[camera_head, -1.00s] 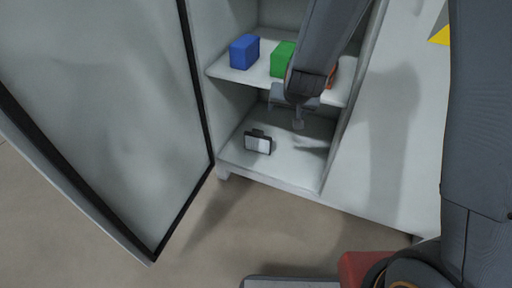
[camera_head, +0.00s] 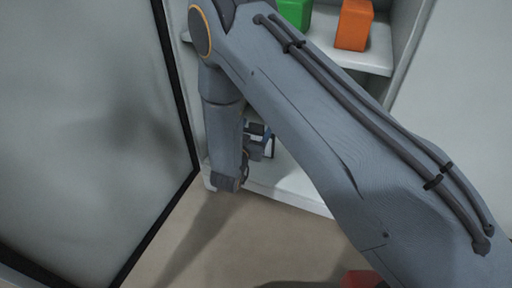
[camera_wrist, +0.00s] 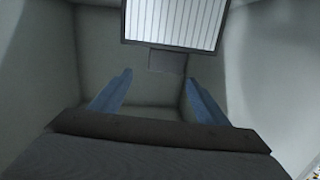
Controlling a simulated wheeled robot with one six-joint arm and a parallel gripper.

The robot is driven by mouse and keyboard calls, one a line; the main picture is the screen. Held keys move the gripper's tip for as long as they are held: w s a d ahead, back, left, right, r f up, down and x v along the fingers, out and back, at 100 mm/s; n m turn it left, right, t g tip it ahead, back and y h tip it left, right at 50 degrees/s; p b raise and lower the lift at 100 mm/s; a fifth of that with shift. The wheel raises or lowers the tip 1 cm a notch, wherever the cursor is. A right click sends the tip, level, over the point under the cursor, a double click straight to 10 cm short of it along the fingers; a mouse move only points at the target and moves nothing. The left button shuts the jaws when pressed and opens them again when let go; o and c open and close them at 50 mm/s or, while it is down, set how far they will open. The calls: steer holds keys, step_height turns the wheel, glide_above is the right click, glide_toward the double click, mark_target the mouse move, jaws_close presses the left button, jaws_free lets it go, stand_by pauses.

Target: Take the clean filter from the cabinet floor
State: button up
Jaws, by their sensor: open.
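The clean filter, a white pleated panel in a dark frame, shows at the top of the wrist view (camera_wrist: 175,22). Its small grey tab (camera_wrist: 166,60) points down toward my gripper, near the level of the fingertips. My gripper (camera_wrist: 158,78) is open, its two blue-grey fingers spread to either side below the tab. In the head view my gripper (camera_head: 254,134) is low in the cabinet, beside the filter (camera_head: 269,147). My own arm hides most of the filter there, and I cannot tell whether they touch.
The cabinet floor (camera_head: 292,183) is partly covered by my arm. The shelf (camera_head: 372,60) above holds a green block (camera_head: 295,12) and an orange block (camera_head: 354,25). The open cabinet door (camera_head: 80,130) stands close on the left.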

mark_target(256, 127)
steer(key=shift+a+f+t+h+b, duration=0.2)
steer(key=shift+f+b, duration=0.15)
steer(key=shift+f, duration=0.2)
steer(key=shift+a+f+t+h+b, duration=0.1)
steer(key=shift+f+t+b, duration=0.15)
steer(key=shift+f, duration=0.3)
steer(key=shift+b+x, duration=0.85)
steer(key=shift+x, duration=0.65)
steer(key=shift+b+x, duration=1.4)
steer(key=shift+x, duration=0.9)
steer(key=shift+a, duration=0.15)
steer(key=c, duration=1.5)
